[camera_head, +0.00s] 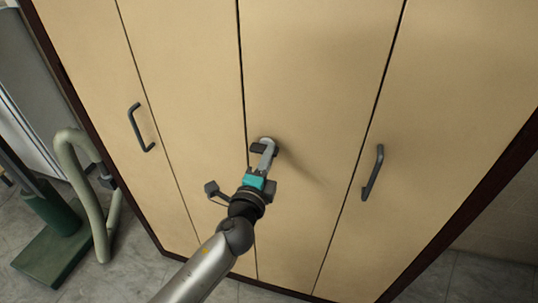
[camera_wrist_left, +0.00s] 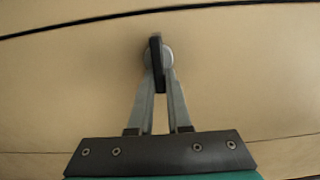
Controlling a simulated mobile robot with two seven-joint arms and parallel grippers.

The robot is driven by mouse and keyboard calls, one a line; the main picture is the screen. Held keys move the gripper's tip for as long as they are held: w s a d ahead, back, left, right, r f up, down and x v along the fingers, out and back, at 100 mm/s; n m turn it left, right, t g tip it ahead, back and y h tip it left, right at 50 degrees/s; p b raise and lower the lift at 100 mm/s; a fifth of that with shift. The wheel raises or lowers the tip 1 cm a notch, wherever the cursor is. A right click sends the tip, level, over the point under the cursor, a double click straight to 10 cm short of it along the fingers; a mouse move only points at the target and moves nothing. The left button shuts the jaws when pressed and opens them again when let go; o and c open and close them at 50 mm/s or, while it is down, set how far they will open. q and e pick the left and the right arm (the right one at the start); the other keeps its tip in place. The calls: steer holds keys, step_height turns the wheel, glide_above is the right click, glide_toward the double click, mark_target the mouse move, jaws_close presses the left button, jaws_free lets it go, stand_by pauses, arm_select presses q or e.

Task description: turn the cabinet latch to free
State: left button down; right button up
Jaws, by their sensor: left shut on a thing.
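The cabinet latch (camera_wrist_left: 155,50) is a dark, narrow bar in front of a round grey base (camera_wrist_left: 167,55) on the tan cabinet front. In the left wrist view the bar stands nearly upright in the picture, between the two grey fingers of my left gripper (camera_wrist_left: 158,75), which is shut on it. In the head view my left gripper (camera_head: 265,152) meets the cabinet (camera_head: 310,60) just right of a door seam near the middle. There the gripper hides much of the latch. My right gripper is not in view.
A dark handle (camera_head: 141,127) is on the door to the left, and another handle (camera_head: 372,172) is on the door to the right. A green stand with a pale curved hose (camera_head: 97,205) is on the floor at left. Grey tiled floor (camera_head: 470,278) shows at lower right.

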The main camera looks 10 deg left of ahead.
arm_select(q)
steer(key=c, duration=0.9)
jaws_free()
steer(key=shift+o, duration=0.2)
steer(key=s+b, duration=0.2)
steer(key=s, duration=1.3)
steer(key=shift+s+a+b, duration=0.15)
steer(key=shift+a+b, duration=0.15)
steer(key=shift+b, duration=0.1)
steer(key=shift+f, duration=0.15)
